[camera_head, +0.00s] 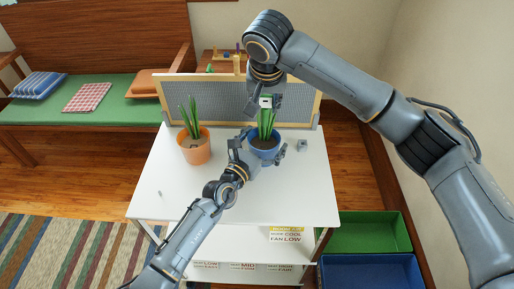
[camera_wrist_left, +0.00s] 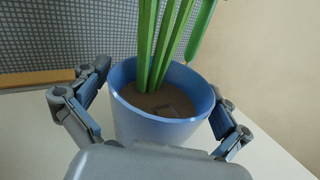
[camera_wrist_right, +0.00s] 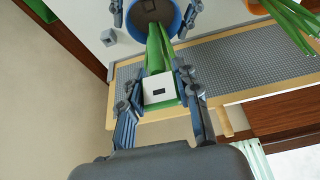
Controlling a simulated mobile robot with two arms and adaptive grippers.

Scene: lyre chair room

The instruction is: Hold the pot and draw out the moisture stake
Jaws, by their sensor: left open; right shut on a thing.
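The blue pot (camera_head: 262,154) stands on the white table with upright green leaves (camera_wrist_left: 150,45) and brown soil. My left gripper (camera_head: 264,148) is open, with one finger on either side of the pot; the left wrist view shows the pot (camera_wrist_left: 155,128) between them. My right gripper (camera_wrist_right: 160,100) is shut on the moisture stake's head (camera_wrist_right: 158,90), a white face with a dark window and green edges, above the plant. A broad green strip (camera_wrist_left: 203,28) shows at the upper right in the left wrist view; I cannot tell whether it is stake or leaf.
An orange pot (camera_head: 196,153) with a plant stands to the left on the table (camera_head: 190,195). A small grey cube (camera_head: 302,145) lies right of the blue pot. A grey mesh panel (camera_head: 215,92) stands behind. Green (camera_head: 365,232) and blue (camera_head: 370,272) bins are at lower right.

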